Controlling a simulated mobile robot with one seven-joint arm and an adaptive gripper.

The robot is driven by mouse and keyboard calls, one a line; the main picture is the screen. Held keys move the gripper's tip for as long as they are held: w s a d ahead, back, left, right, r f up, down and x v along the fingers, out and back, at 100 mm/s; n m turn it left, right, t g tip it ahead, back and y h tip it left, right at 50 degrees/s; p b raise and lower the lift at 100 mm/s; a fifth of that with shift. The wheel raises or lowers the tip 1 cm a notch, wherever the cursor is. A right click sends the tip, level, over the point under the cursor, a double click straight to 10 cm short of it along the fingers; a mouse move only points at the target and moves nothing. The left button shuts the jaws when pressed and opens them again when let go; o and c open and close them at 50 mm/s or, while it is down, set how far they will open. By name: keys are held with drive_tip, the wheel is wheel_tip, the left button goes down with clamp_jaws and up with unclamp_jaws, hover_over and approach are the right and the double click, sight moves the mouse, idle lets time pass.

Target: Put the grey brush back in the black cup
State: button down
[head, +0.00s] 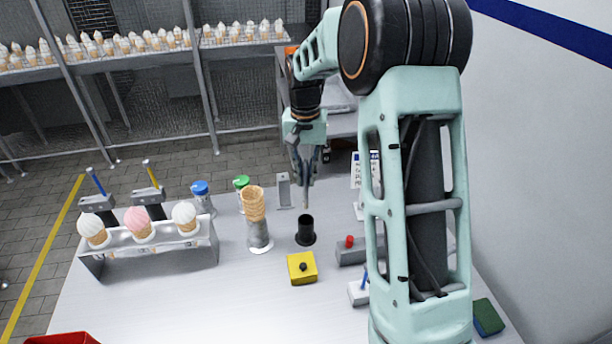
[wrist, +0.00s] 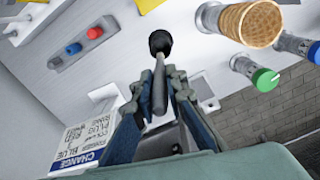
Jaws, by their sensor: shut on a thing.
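The black cup (head: 305,232) stands upright on the white table, on a dark round base. My gripper (head: 307,180) is above it, pointing down. It is shut on the grey brush (head: 306,198), whose thin lower end hangs just over the cup's mouth in the head view. In the wrist view the brush (wrist: 159,88) lies between the fingers of my gripper (wrist: 160,100) and points at the black cup (wrist: 160,41). Their ends overlap there, so I cannot tell whether the tip is inside the rim.
A stack of cones (head: 254,204) stands left of the cup. A yellow block (head: 302,268) with a black knob is in front. A grey box with a red button (head: 349,242) is to the right. A metal rack (head: 150,250) holds ice-cream cones at left.

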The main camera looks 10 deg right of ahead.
sight(306, 197)
drive_tip(key=shift+f+b, duration=1.3)
drive_tip(key=shift+f, duration=0.9)
drive_tip(key=shift+f+b, duration=1.55)
drive_tip(key=shift+f, duration=0.8)
drive_tip(key=c, duration=1.9)
unclamp_jaws()
drive_tip(key=shift+r, duration=0.1)
wheel_tip(306, 197, up, 12)
drive_tip(key=shift+f, duration=0.1)
